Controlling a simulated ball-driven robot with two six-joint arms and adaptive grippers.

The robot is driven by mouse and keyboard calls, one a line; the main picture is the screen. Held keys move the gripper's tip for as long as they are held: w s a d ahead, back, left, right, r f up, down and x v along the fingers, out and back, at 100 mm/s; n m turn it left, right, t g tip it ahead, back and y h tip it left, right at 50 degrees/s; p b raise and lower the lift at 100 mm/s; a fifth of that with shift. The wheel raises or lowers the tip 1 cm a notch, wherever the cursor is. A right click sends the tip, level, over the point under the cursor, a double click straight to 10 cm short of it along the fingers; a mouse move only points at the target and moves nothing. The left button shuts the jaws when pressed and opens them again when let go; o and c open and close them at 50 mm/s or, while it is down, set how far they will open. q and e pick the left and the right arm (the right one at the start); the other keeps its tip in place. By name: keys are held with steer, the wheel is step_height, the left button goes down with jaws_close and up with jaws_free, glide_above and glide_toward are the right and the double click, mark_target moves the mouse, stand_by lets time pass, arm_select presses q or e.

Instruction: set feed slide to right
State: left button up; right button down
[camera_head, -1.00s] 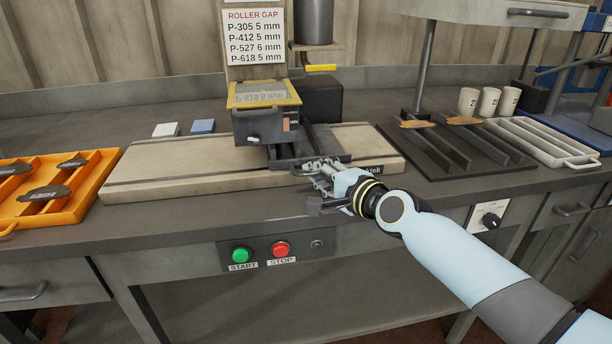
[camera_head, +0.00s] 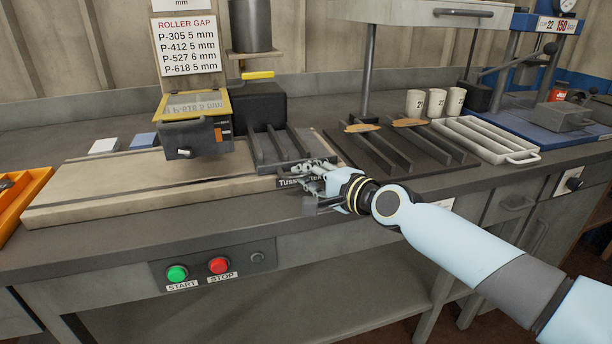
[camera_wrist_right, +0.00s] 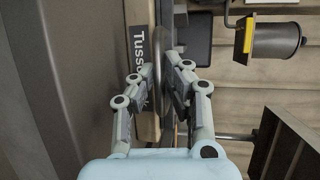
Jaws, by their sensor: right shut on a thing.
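The feed slide (camera_head: 277,148) is a dark tray with upright rails on the beige machine base (camera_head: 120,185). It stands at the base's right end, clear to the right of the roller head (camera_head: 193,135) with its yellow-framed cover. My right gripper (camera_head: 314,174) is at the slide's front, shut on its handle. In the right wrist view the curved metal handle (camera_wrist_right: 158,72) runs between the fingers of my gripper (camera_wrist_right: 160,88). The fingers hide part of the handle and of the lettering on the base's front. My left gripper is not in view.
A dark rack (camera_head: 385,150) with brown pieces stands close to the right of the base. Further right are a pale divided tray (camera_head: 520,157) and several cups (camera_head: 436,103). START (camera_head: 177,273) and STOP (camera_head: 219,265) buttons sit on the bench front below.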

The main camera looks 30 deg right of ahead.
steer(key=c, duration=1.5)
jaws_free()
steer(key=shift+s+d+f, duration=0.25)
steer(key=shift+d, duration=0.1)
steer(key=shift+o, duration=0.6)
steer(key=shift+w+a+r, duration=0.1)
steer(key=shift+r, duration=0.05)
steer(key=a+v, duration=0.1)
steer(key=v, duration=0.6)
steer(key=shift+s+d, duration=0.3)
steer(key=shift+d, duration=0.2)
